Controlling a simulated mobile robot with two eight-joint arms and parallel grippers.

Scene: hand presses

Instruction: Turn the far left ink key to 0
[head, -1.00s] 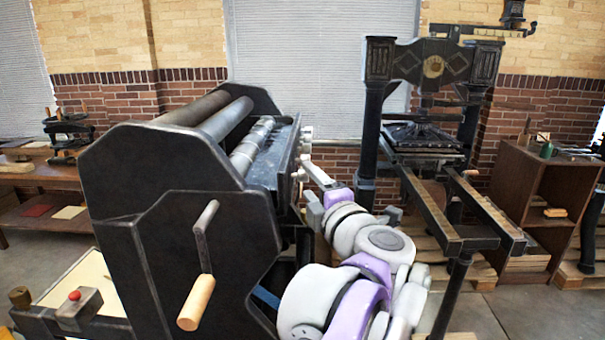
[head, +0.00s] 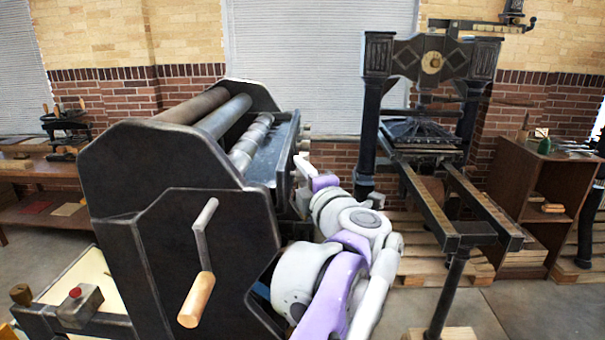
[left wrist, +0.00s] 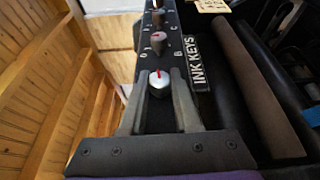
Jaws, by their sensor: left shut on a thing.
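In the left wrist view, an ink key (left wrist: 160,84), a pale round knob with a red pointer line, sits between the two fingers of my left gripper (left wrist: 160,77). The fingers are shut on its sides. The pointer runs roughly along the fingers; its scale mark is hidden or too small to read. More ink keys (left wrist: 157,41) stand farther along the dark rail, beside an INK KEYS plate (left wrist: 201,64). In the head view, my left gripper (head: 302,168) is at the right side of the large press (head: 180,170), partly hidden by my arm. My right gripper is out of view.
The large press has a crank with a wooden handle (head: 196,300) on its near side. A second, tall hand press (head: 432,70) stands to the right of my arm. A wooden cabinet (head: 520,190) is farther right. Floor shows between them.

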